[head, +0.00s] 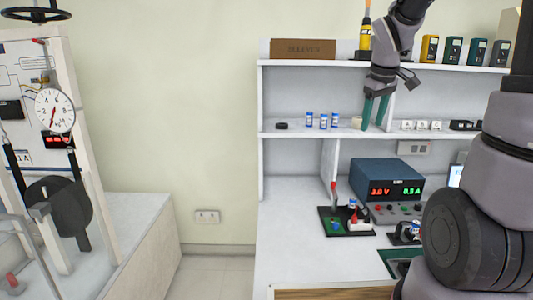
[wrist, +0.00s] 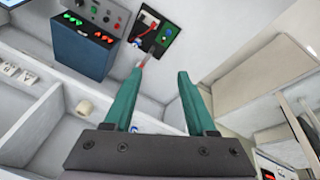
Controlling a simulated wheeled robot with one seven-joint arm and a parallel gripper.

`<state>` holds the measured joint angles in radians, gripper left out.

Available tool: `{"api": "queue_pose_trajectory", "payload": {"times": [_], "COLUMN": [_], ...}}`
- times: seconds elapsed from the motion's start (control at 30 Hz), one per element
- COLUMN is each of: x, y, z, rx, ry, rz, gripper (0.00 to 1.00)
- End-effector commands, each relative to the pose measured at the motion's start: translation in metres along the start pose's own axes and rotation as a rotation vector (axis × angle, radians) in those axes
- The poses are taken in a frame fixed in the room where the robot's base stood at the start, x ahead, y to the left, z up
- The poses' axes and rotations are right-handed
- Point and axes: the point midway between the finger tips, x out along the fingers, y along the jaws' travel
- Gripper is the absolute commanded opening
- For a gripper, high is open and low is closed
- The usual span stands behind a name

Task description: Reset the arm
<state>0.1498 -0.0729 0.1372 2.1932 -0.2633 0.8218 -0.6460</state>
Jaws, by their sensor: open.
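My gripper (head: 376,110) hangs fingers-down in front of the middle shelf in the head view. Its two green fingers are apart, with nothing between them. In the wrist view the gripper (wrist: 158,92) is also open and empty. My arm reaches in from the right of the head view, and part of it hides the right side of the bench.
The shelf unit (head: 290,135) holds small blue-and-white bottles (head: 322,121). A power supply (head: 386,180) and a black board with a red lever (head: 345,221) stand on the bench below. A gauge rig (head: 54,110) stands at left. The bench's front left is clear.

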Motion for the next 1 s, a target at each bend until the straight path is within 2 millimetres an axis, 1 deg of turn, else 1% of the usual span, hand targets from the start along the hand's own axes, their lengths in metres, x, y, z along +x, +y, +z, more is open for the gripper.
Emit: {"api": "queue_pose_trajectory", "payload": {"times": [0.03, 0.1, 0.2, 0.3, 0.4, 0.5, 0.63, 0.73, 1.0], "x": [-0.022, -0.046, -0.075, -0.1, -0.117, -0.128, -0.134, -0.135, -0.135], "y": [-0.01, -0.022, -0.042, -0.061, -0.078, -0.091, -0.101, -0.104, -0.104], "z": [0.009, 0.022, 0.043, 0.064, 0.083, 0.098, 0.109, 0.112, 0.111], "rx": [0.075, 0.191, 0.354, 0.511, 0.647, 0.747, 0.824, 0.844, 0.846], "ry": [0.036, 0.079, 0.142, 0.205, 0.255, 0.291, 0.314, 0.319, 0.319], "rz": [0.006, 0.0, -0.024, -0.063, -0.114, -0.16, -0.201, -0.212, -0.212], "gripper": [0.56, 0.56, 0.56, 0.56, 0.56, 0.56, 0.56, 0.56, 0.56]}}
